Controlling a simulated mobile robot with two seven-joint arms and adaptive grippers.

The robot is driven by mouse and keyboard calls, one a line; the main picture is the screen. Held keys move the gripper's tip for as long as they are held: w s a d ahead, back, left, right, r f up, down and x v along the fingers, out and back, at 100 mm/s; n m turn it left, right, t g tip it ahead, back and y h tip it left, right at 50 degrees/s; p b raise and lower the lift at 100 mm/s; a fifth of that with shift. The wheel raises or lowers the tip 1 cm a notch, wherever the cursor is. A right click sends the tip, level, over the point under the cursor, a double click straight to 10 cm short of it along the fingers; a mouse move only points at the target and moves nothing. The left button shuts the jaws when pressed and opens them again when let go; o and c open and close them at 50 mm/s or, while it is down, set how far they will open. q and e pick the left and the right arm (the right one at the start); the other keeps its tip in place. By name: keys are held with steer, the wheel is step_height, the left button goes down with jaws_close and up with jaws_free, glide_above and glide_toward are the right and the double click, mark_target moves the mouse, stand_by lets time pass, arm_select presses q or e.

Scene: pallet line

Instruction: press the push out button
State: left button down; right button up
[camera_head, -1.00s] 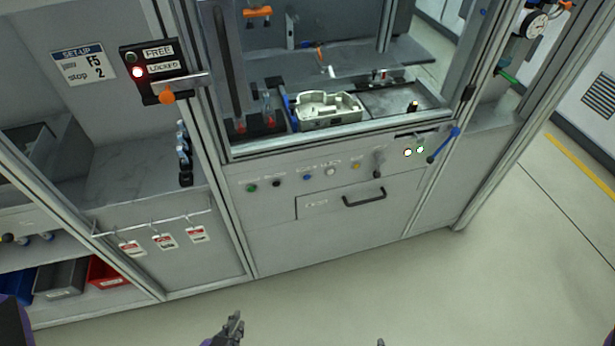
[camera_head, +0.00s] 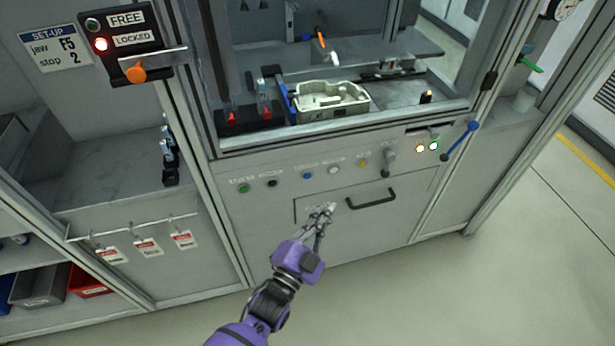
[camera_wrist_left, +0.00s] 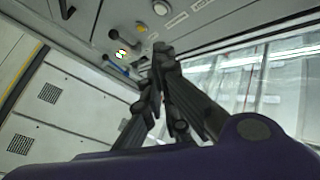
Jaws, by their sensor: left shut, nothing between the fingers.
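A row of small controls runs along the grey front panel (camera_head: 290,200) in the head view: a green button (camera_head: 244,188), a black one (camera_head: 272,183), a blue one (camera_head: 307,175), a white one (camera_head: 333,170) and a yellow one (camera_head: 362,164). Their labels are too small to read, so I cannot tell which is push out. My left gripper (camera_head: 326,211) is shut and empty, below the white button by the drawer. In the left wrist view its fingers (camera_wrist_left: 161,50) are together, near the yellow button (camera_wrist_left: 142,27) and white button (camera_wrist_left: 161,7). My right gripper is not in view.
A drawer handle (camera_head: 371,199) sticks out right of the left gripper. A dark knob (camera_head: 389,160), two lit lamps (camera_head: 427,147) and a blue lever (camera_head: 460,140) are at the panel's right. A pale casting (camera_head: 330,100) lies in the bay above.

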mark_target(307, 175)
arm_select(q)
steer(key=shift+w, duration=0.1)
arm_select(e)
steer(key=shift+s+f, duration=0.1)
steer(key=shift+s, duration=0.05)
arm_select(q)
steer(key=w+a+b, duration=0.2)
steer(key=w, duration=0.6)
steer(key=shift+a, duration=0.4)
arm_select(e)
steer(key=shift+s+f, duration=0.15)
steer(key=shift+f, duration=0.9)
arm_select(q)
steer(key=shift+w, duration=0.1)
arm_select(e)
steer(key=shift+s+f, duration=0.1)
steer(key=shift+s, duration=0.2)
arm_select(q)
steer(key=shift+w, duration=0.1)
steer(key=shift+w+a, duration=0.15)
steer(key=shift+w, duration=0.15)
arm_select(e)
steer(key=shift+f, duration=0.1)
